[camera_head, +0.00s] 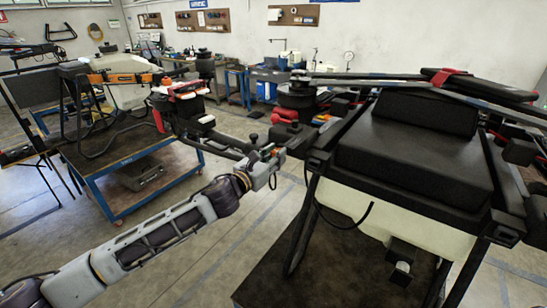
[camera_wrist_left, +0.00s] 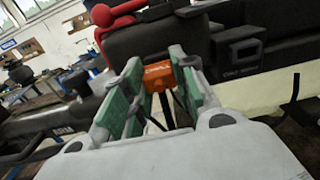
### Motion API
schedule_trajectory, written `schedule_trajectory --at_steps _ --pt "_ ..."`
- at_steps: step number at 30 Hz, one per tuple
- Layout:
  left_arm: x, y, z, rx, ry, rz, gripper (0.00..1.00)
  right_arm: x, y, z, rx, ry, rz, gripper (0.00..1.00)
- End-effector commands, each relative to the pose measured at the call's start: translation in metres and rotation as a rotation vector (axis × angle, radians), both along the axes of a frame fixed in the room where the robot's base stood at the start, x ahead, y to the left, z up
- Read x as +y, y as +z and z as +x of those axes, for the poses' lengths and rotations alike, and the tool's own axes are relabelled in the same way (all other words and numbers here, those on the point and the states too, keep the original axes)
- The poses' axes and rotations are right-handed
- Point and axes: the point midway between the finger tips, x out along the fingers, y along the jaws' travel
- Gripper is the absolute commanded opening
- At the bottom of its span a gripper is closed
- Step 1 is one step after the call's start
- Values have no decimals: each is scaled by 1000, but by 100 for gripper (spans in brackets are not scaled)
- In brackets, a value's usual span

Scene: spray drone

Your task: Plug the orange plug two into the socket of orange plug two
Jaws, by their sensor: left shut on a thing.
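My left gripper (camera_head: 272,158) reaches in from the left to the near left side of the big black drone (camera_head: 415,150). In the left wrist view its green-padded fingers (camera_wrist_left: 157,85) are shut on the orange plug (camera_wrist_left: 155,72), which sits between the fingertips with dark cable below it. The drone's black body (camera_wrist_left: 190,42) is just beyond the plug. I cannot make out the socket, or whether the plug touches it. My right gripper is not in view.
Drone arms (camera_head: 360,76) stick out around the drone, and a black cable (camera_head: 345,225) hangs under its near left side. A second drone stands on a blue-framed cart (camera_head: 105,190) at the left. Open floor lies between the cart and the near drone.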

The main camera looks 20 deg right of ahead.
Motion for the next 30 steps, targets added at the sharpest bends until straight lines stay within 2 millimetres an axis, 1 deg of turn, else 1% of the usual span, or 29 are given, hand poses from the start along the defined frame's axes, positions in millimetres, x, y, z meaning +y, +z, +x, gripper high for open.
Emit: schedule_trajectory --at_steps 25,26,30 --pt "-10 0 8 0 0 0 0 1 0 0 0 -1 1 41" --pt "-10 0 8 0 0 0 29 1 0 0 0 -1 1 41" --pt "-10 0 8 0 0 0 47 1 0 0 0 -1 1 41"
